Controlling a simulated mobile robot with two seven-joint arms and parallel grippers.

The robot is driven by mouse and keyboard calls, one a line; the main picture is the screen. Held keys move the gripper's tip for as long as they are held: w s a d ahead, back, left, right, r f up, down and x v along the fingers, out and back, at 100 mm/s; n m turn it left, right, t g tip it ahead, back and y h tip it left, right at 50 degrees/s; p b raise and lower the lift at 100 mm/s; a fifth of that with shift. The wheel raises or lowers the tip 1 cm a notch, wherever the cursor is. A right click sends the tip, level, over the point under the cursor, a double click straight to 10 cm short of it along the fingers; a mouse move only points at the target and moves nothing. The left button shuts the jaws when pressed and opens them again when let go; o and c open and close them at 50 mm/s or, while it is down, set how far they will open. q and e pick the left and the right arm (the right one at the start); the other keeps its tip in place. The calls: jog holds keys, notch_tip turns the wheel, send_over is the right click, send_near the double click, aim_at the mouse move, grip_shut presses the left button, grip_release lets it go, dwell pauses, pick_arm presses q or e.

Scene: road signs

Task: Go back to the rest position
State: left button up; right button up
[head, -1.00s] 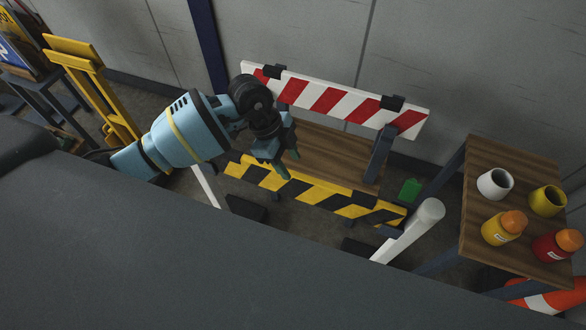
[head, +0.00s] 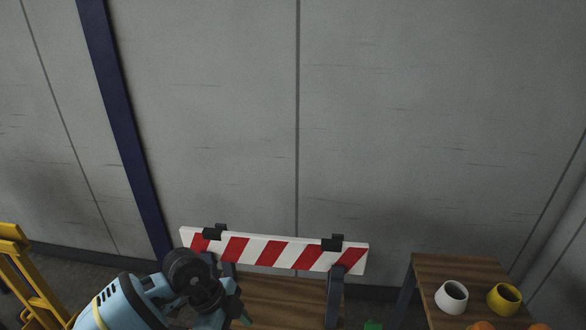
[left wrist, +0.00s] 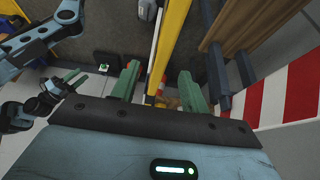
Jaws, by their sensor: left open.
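My left gripper (left wrist: 160,88) is open in the left wrist view, with its two green fingers apart. The edge of a yellow board (left wrist: 170,45) shows between and beyond the fingers, and I see nothing gripped. In the head view the left arm comes up from the bottom edge, its gripper (head: 236,312) partly cut off in front of the barrier. A red-and-white striped board (head: 275,252) stands clamped on the barrier; it also shows in the left wrist view (left wrist: 285,97). My right gripper (left wrist: 75,80) shows small at the left of the left wrist view, its opening unclear.
A wooden table (head: 455,268) at the right bears a white cup (head: 452,298) and a yellow cup (head: 504,300), with orange tops cut off below. A yellow stand (head: 25,280) is at the left. A grey wall (head: 380,120) closes the back.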

pick_arm(q)
jog(key=s+d+r+n+t+h+p, duration=0.1)
jog(key=s+d+r+t+h, duration=0.25)
jog(key=d+h, duration=0.3)
jog(key=s+d+r+n+t+h, duration=0.1)
jog(key=s+d+r+t+h, duration=0.2)
jog(key=s+d+h, duration=0.3)
jog(key=s+a+f+n+t+y+p, duration=0.2)
jog(key=s+a+f+n+t+y, duration=0.1)
jog(key=a+f+n+t+y, duration=0.7)
jog(key=s+a+f+n+g+y, duration=0.2)
jog(key=s+a+f+g, duration=0.1)
jog(key=s, duration=0.4)
jog(key=s+a+f+n+g+y, duration=0.2)
jog(key=s+a+f+g+y, duration=0.1)
jog(key=s+f, duration=0.4)
jog(key=shift+s+a+n+g, duration=0.3)
jog(key=shift+s+a+g, duration=0.5)
jog(key=shift+a, duration=0.15)
pick_arm(e)
jog(key=shift+t, duration=0.5)
jog(key=w+r, duration=0.2)
jog(key=r, duration=0.1)
jog(key=w+r, duration=0.1)
jog(key=shift+w+d+r, duration=0.15)
jog(key=shift+d+r, duration=0.05)
jog(key=shift+d, duration=0.05)
